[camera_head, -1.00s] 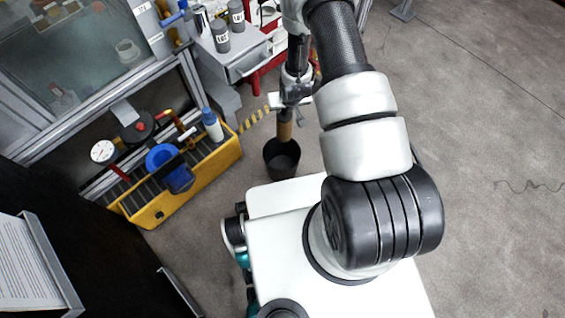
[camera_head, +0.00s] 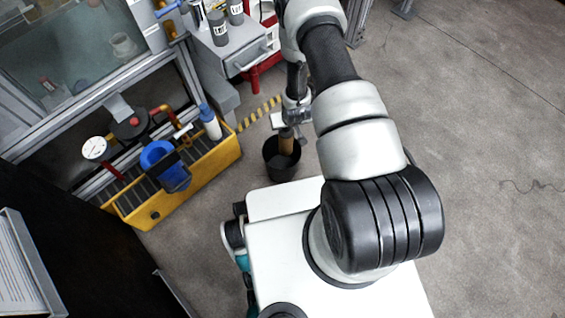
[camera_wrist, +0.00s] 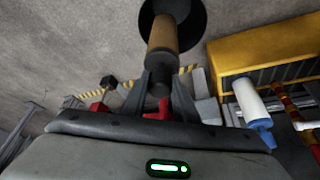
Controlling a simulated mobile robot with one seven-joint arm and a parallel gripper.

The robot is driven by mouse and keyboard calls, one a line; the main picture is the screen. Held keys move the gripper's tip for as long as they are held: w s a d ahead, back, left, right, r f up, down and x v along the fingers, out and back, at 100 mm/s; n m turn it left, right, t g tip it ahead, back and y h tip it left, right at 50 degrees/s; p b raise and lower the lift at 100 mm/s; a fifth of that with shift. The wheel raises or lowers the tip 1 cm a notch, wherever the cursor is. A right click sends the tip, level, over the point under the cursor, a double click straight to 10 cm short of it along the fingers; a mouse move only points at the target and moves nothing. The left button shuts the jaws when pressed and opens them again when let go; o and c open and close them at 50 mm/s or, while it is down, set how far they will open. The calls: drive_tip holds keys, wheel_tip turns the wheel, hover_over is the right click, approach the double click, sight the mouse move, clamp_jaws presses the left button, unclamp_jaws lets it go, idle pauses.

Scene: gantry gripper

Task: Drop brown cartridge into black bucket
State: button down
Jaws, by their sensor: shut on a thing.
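The brown cartridge (camera_head: 286,146) is held by my gripper (camera_head: 286,122), pointing down over the black bucket (camera_head: 272,168) on the floor. In the head view its lower end overlaps the bucket's opening; how deep it reaches is hard to tell. In the wrist view my gripper (camera_wrist: 159,88) is shut on the dark end of the cartridge (camera_wrist: 166,48), with a finger on each side. The cartridge's far end lies in front of the black bucket (camera_wrist: 198,22), which is partly cut off at the top edge.
A yellow crate (camera_head: 222,160) with a white bottle (camera_head: 210,122) and a blue item (camera_head: 160,160) stands left of the bucket. A grey drawer unit (camera_head: 236,52) stands behind. Open concrete floor (camera_head: 470,120) lies to the right.

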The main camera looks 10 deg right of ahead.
drive_tip(key=c, duration=1.3)
unclamp_jaws()
drive_tip(key=shift+c, duration=0.2)
drive_tip(key=shift+r, duration=0.15)
drive_tip(key=p+v, duration=0.5)
drive_tip(key=v, duration=1.2)
drive_tip(key=shift+s+r, duration=0.1)
